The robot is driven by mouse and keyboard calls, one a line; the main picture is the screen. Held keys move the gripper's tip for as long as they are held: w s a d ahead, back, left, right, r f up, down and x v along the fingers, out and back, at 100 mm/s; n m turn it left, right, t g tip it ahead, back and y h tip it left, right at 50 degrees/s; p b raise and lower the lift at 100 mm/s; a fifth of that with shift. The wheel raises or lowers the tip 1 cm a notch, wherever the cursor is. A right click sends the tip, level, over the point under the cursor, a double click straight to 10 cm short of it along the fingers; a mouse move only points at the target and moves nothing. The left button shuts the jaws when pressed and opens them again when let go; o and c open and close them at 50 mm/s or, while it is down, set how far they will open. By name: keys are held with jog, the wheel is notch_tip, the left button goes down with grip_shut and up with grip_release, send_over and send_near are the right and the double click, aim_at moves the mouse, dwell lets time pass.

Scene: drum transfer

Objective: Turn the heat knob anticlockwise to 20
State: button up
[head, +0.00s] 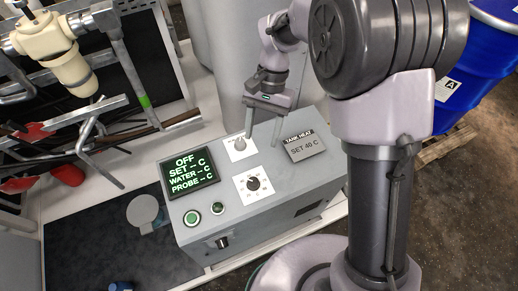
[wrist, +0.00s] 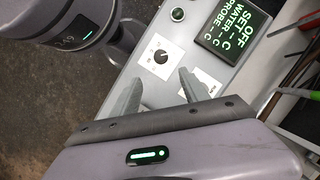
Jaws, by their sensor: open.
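A grey control box (head: 215,225) carries a black round knob (head: 253,183) on a white dial plate with marks around it, too small to read. The knob also shows in the wrist view (wrist: 160,57), beyond my fingertips. A second white plate (head: 238,150) with a small pale knob sits further back, partly hidden by a finger. Which of the two is the heat knob I cannot tell. My gripper (head: 262,139) is open and empty above the back of the box, its fingers apart beside the second plate. It also shows in the wrist view (wrist: 158,77).
A display (head: 190,174) reads OFF, with dashes for set, water and probe. A sign (head: 304,147) reads TANK HEAT, SET 40 C. Two round buttons (head: 192,218) sit at the box's front. A tool rack (head: 75,115) stands left, a blue drum (head: 487,55) right.

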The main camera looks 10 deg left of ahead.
aim_at(253, 181)
jog(key=b+x, duration=0.5)
jog(key=x, duration=1.1)
jog(key=shift+s+a+f+b, duration=0.1)
jog(key=shift+s+f+b, duration=0.1)
jog(key=shift+b, duration=0.2)
grip_shut()
